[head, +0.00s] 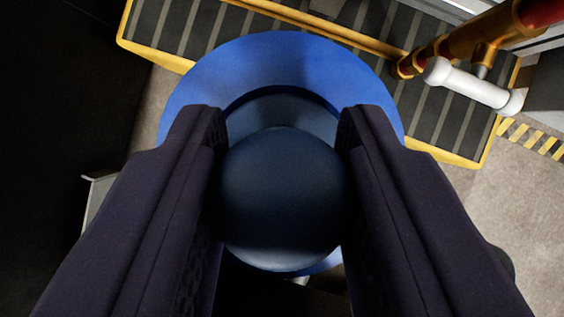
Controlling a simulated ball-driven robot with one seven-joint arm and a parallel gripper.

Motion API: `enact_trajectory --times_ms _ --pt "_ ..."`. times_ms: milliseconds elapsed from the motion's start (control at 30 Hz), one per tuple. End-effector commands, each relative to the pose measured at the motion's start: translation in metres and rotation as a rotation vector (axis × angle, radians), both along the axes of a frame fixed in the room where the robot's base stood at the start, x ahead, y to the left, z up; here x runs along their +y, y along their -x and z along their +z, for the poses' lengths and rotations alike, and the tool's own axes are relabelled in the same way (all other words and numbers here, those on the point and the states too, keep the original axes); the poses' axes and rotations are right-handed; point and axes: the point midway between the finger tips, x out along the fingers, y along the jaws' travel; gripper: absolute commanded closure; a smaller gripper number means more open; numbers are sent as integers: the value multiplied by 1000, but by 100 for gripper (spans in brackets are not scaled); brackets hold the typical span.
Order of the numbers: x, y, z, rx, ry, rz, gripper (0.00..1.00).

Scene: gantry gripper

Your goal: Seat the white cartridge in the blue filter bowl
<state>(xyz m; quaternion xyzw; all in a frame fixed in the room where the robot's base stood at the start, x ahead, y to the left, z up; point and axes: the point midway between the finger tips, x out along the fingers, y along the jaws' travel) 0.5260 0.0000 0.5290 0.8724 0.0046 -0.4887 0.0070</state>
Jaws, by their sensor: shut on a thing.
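My gripper (284,118) reaches in from the bottom of the head view, one dark padded finger on each side. It is shut on a rounded, smooth, dark blue thing (283,195), which looks shadowed; I cannot tell whether this is the cartridge. Beyond it lies a wide bright blue ring (205,78), which looks like the rim of the filter bowl. The held thing overlaps the opening near the middle and lower part. The fingers and the held thing hide the lower part of the ring, and I cannot tell the height between them. No plainly white cartridge shows between the fingers.
A striped grey step with yellow edges (440,150) lies behind the ring. A red and brass pipe (455,45) with a white bar (470,85) stands at the upper right. Yellow hazard stripes (535,138) mark the grey floor at right. The left side is dark.

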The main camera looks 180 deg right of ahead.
Motion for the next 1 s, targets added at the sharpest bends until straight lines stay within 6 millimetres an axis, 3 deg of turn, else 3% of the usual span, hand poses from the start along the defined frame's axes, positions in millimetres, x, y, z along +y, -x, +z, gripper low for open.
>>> enact_trajectory --times_ms 767,800,900,1000 --pt "0 0 -19 -1 0 0 90" --pt "0 0 -19 -1 0 0 59" --pt "0 0 -19 -1 0 0 36" --pt "0 0 -19 -1 0 0 34"
